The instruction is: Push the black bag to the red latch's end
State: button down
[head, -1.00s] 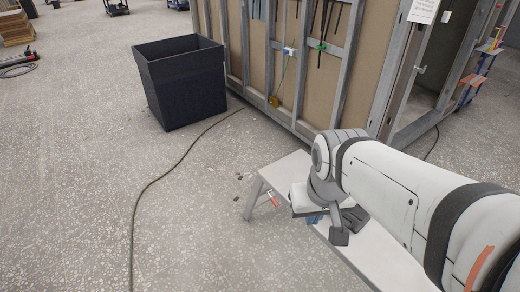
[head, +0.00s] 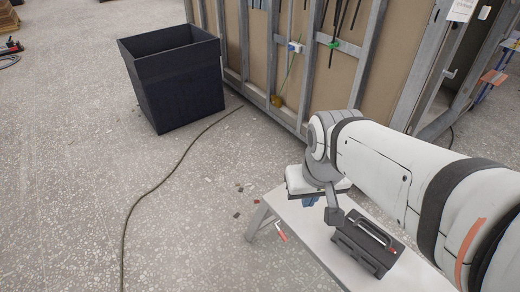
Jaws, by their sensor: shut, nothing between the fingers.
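A black bag (head: 366,246) with a pale bar along its top and a small red spot at its right end lies on a narrow light bench (head: 322,252). My gripper (head: 334,215) points down at the bag's left end, with its fingers shut and empty. The fingers look close to the bag, but I cannot tell whether they touch it. A small red latch (head: 281,232) shows at the bench's left end, by the leg.
A large black open bin (head: 175,80) stands on the speckled floor at the upper left. A dark cable (head: 150,190) runs across the floor. A framed wall pod (head: 290,60) stands behind the bench. Small dark scraps (head: 238,200) lie near the bench's left end.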

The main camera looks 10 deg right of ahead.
aim_at(369, 245)
jog(key=u, duration=0.05)
jog(key=i, duration=0.1)
jog(key=z, duration=0.05)
jog(key=k, duration=1.15)
jog(key=z, duration=0.45)
jog(key=i, duration=0.9)
jog(key=z, duration=0.6)
